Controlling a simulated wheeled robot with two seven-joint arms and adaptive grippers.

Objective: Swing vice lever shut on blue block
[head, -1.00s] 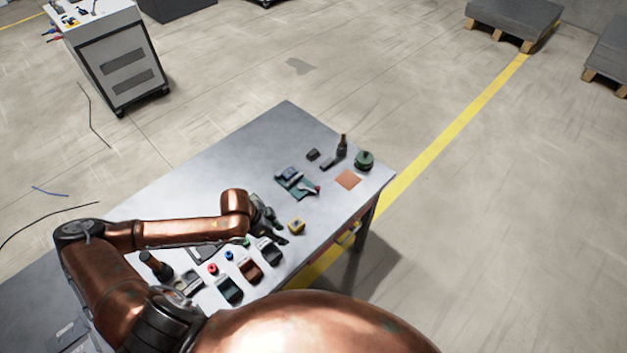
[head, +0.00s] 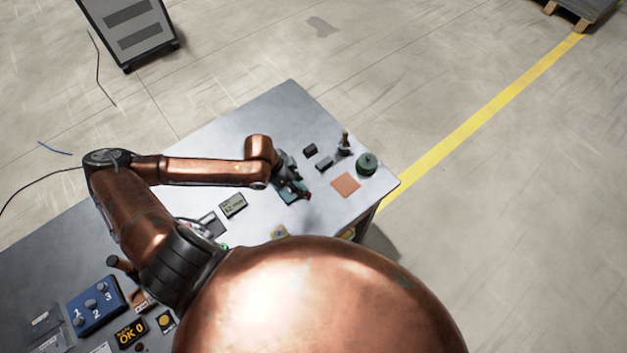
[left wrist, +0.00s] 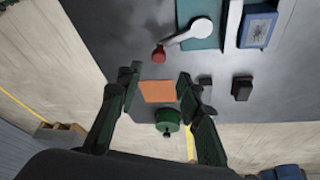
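The green vice (head: 289,196) stands on the grey workbench, partly hidden by my left gripper (head: 288,172) in the head view. In the left wrist view, its teal base (left wrist: 207,40) carries a pale lever (left wrist: 198,30) ending in a red knob (left wrist: 158,56). The blue block (left wrist: 259,24) sits beside a light upright jaw at the upper right. I cannot tell whether the jaw touches it. My left gripper's fingers (left wrist: 158,75) are spread, with the red knob just beyond the tips, between them in the picture. I see no contact. My right gripper is out of view.
An orange square (head: 345,185) and a round green object (head: 366,163) lie right of the vice. Small dark parts (head: 310,150) and a dark bottle-like item (head: 344,145) stand behind.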

